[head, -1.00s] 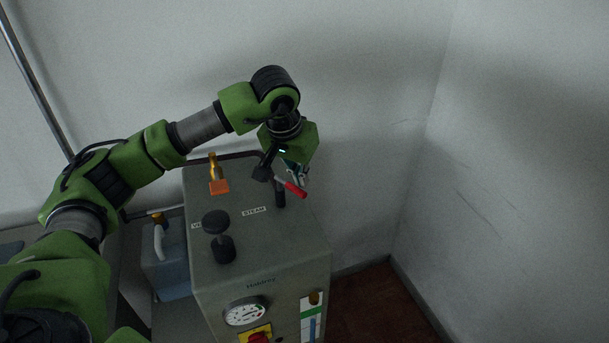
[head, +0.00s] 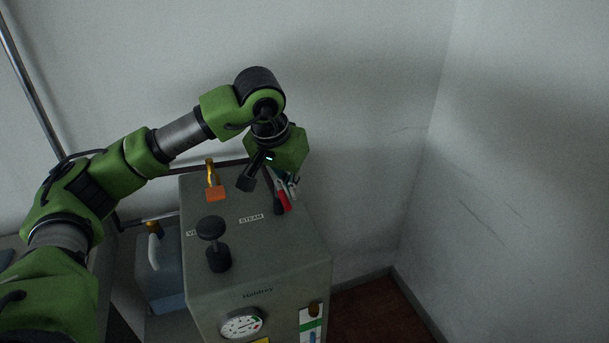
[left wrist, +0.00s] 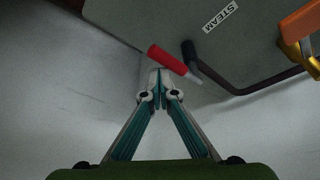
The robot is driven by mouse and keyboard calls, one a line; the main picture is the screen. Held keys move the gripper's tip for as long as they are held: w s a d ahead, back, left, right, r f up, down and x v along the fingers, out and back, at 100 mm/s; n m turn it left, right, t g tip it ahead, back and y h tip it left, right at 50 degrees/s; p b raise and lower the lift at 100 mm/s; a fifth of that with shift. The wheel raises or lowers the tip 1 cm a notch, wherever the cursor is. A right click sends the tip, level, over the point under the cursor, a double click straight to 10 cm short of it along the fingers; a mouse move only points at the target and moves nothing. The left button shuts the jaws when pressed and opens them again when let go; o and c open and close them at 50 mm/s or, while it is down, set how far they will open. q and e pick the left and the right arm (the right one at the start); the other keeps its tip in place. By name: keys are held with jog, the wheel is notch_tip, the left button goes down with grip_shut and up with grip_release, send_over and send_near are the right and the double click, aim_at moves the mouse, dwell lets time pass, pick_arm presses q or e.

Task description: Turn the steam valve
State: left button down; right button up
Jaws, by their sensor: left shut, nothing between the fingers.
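The steam valve's lever with its red handle (head: 285,202) stands on top of the grey machine, near the STEAM label (head: 251,218). The red handle points toward the machine's front. My right gripper is not in view.
The grey machine (head: 262,272) carries a black knob (head: 212,228), a brass valve with an orange handle (head: 214,193) and a front gauge (head: 242,323). A dark pipe (left wrist: 250,85) runs beside the lever. White walls stand behind and right. A bluish container (head: 165,270) is at the left.

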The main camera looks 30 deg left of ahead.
pick_arm(q)
jog(key=shift+s+a+f, duration=0.1)
jog(key=shift+s, duration=0.1)
jog(key=v, duration=1.2)
jog(key=shift+w, duration=0.1)
